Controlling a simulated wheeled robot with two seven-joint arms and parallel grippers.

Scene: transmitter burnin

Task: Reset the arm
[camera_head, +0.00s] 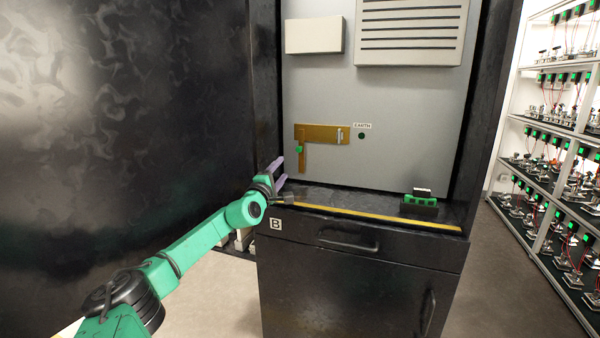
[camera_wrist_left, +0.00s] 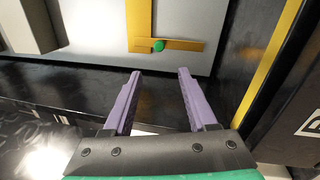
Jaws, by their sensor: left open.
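My left arm is green and reaches in from the lower left in the head view. Its gripper (camera_head: 279,173) has purple fingers and is at the left front of the cabinet's recess, near a brass bar. In the left wrist view the gripper (camera_wrist_left: 158,85) is open, with nothing between its two fingers. The brass bar (camera_head: 322,133) is on the grey back panel (camera_head: 400,110), with a downward arm carrying a green knob (camera_head: 299,149). The knob also shows in the left wrist view (camera_wrist_left: 158,45), beyond the fingertips and apart from them. My right gripper is not in view.
A black cabinet (camera_head: 350,290) marked B has a shelf with a yellow front strip (camera_head: 370,215). A green and black device (camera_head: 420,202) stands on the shelf's right. A dark wall (camera_head: 130,110) is close on the left. Racks of equipment (camera_head: 560,150) stand at right.

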